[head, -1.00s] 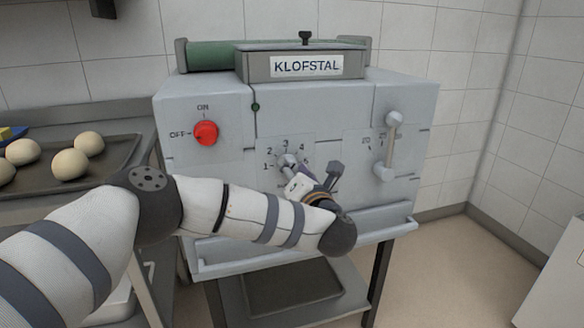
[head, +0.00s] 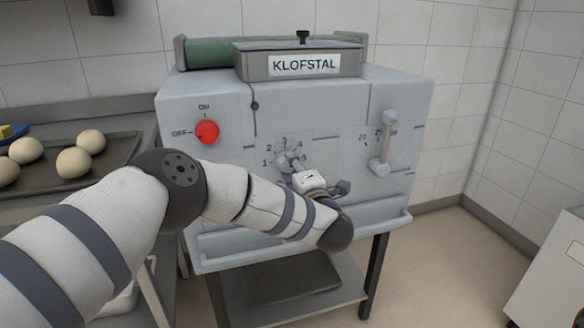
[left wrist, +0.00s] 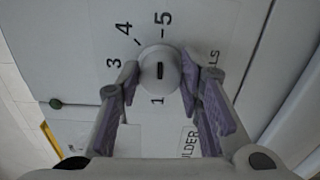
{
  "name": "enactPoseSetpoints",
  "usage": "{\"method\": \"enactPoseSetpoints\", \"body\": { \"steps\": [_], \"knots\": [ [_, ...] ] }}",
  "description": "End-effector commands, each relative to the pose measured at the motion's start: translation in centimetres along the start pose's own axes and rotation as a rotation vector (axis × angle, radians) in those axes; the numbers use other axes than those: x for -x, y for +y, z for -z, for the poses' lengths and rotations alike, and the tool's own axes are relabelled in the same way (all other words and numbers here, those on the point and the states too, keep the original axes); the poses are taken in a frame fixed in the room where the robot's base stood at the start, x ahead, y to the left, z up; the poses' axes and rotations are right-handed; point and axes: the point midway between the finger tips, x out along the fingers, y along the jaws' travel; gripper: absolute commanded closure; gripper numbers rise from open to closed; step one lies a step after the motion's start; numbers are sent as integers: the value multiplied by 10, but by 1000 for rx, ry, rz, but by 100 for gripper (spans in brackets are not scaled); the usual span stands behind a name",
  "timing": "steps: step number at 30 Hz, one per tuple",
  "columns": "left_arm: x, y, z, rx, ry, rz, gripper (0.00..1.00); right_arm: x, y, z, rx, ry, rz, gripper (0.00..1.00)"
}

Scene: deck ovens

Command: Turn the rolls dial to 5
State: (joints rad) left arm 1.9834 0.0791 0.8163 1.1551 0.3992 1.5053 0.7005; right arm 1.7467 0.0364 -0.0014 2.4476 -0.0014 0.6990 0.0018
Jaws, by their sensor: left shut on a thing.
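The rolls dial (head: 287,161) is a round light knob on the front of the grey machine, with printed numbers around it. In the left wrist view the dial (left wrist: 159,70) has a short dark mark on its face, in line with the 1 and the 5 (left wrist: 163,18). I cannot tell which end of the mark is the pointer. My left gripper (head: 294,168) is at the dial. Its purple-padded fingers (left wrist: 158,82) stand on either side of the knob, shut on it. The arm hides the area below and right of the dial in the head view. My right gripper is out of view.
A red switch (head: 207,132) with ON and OFF marks is left of the dial. A pale lever (head: 384,145) with its own scale is to the right. A tray (head: 122,151) of several dough balls lies at the left. A ledge (head: 393,218) runs along the machine's lower front.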

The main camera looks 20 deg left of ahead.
Motion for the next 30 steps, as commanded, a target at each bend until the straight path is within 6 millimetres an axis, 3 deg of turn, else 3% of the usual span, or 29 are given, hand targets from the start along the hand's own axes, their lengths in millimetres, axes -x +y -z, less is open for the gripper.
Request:
{"method": "enactPoseSetpoints", "body": {
  "steps": [23, 24, 25, 26, 30],
  "knots": [
    [0, -1, 1, -90, 3, 0, 94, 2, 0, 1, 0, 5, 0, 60],
    [0, -1, 1, -90, 3, 0, 60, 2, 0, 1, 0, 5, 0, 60],
    [0, -1, 1, -89, 3, 0, 53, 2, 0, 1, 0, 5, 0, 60],
    [0, -1, 1, -89, 2, 0, 47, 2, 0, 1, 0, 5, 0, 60],
    [0, -1, 1, -89, 2, 0, 47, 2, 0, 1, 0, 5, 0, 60]
  ]
}}
